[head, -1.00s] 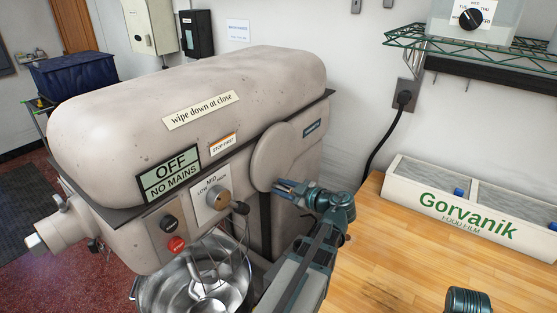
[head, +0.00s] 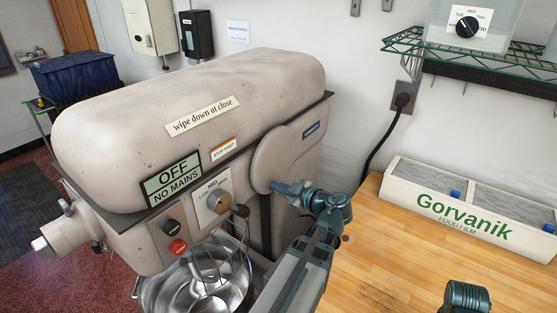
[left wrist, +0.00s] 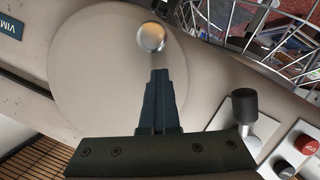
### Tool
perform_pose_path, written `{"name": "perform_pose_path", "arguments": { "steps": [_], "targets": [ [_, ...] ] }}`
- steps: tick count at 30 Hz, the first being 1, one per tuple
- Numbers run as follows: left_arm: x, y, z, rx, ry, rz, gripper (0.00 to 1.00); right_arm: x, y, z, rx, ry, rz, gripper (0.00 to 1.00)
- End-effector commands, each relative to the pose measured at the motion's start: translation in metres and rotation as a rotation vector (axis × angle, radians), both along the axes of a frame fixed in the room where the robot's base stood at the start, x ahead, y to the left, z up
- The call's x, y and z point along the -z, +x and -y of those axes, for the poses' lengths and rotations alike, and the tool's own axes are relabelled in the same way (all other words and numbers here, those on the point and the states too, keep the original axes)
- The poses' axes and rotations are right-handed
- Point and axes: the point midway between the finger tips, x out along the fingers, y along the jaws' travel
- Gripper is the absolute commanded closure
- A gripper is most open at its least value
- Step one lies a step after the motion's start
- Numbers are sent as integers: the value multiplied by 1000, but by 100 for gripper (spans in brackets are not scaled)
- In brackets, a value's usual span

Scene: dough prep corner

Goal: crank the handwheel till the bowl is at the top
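The handwheel, a smooth beige disc (head: 277,158), is on the mixer's side. It also fills much of the left wrist view (left wrist: 95,75), where a shiny round knob (left wrist: 152,37) shows near its rim. My left gripper (head: 274,187) is at the disc's lower part. In the left wrist view its fingers (left wrist: 159,72) are together, with their tips just short of the knob. I see nothing between them; contact with the wheel cannot be told. The steel bowl (head: 158,293) is under the mixer head, cut off by the frame's lower edge.
A dark-capped lever (left wrist: 243,105) and the red stop button (head: 178,246) are close to the wheel.

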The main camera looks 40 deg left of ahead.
Motion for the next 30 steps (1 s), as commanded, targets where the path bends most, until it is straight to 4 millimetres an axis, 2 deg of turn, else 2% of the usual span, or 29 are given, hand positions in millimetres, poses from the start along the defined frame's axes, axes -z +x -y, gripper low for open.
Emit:
{"name": "perform_pose_path", "arguments": {
  "steps": [6, 14, 21, 30],
  "targets": [
    [1, -1, 0, -2, -1, 0, 100, 0, 0, 0, 0, 0, 0, 21],
    [-15, -8, 1, -2, -2, -1, 100, -15, 0, 0, 0, 0, 0, 21],
    [-13, -8, 0, -3, -2, -1, 99, -13, 0, 0, 0, 0, 0, 21],
    [-13, -8, 0, -4, -2, 0, 45, -13, 0, 0, 0, 0, 0, 21]
  ]
}}
